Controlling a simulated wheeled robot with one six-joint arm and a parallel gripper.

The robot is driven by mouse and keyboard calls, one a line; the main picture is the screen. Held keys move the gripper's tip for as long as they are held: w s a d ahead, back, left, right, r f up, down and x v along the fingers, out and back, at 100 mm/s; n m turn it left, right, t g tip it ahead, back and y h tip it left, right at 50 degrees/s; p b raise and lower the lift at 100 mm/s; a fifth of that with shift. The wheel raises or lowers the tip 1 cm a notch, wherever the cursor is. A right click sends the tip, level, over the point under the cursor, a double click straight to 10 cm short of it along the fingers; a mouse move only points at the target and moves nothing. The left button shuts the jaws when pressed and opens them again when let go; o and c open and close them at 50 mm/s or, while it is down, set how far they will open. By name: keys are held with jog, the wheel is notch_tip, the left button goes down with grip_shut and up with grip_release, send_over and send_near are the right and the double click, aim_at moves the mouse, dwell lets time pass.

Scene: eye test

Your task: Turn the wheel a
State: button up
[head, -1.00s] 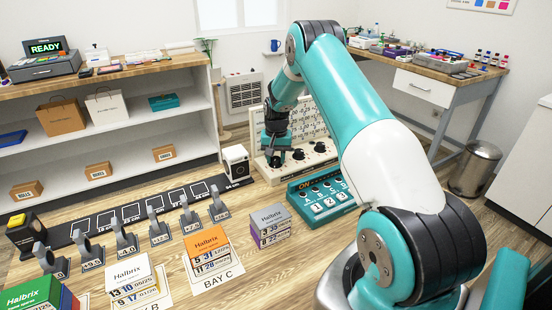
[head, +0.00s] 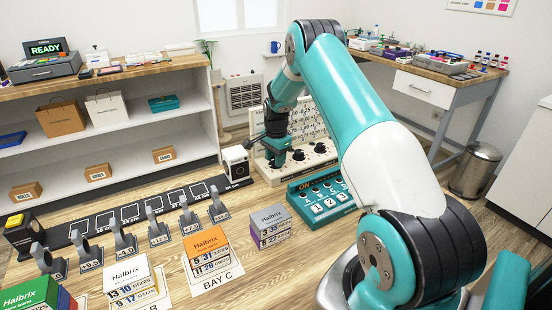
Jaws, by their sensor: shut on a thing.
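A cream panel (head: 318,160) with a row of black round wheels stands at the back of the table, with a board of printed figures behind it. The middle wheel (head: 298,155) and the right wheel (head: 320,147) show clearly. My gripper (head: 277,161) points down at the left end of the row, shut on the left wheel, which it mostly hides. Letters on the panel are too small to read, so I cannot confirm which wheel is a. The wheel's angle is hidden.
A teal switch box (head: 322,198) stands just in front of the panel. A white block (head: 236,163) is close to its left. Stacked Halbrix boxes, including an orange one (head: 206,243), and a row of grey stands (head: 157,232) fill the front left.

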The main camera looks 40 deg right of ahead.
jog(key=shift+m, duration=0.6)
jog(key=o, duration=0.9)
jog(key=shift+r, duration=0.1)
jog(key=r+b, duration=0.1)
jog(key=r, duration=1.6)
jog(key=shift+s+r, duration=0.1)
jog(key=shift+s, duration=0.1)
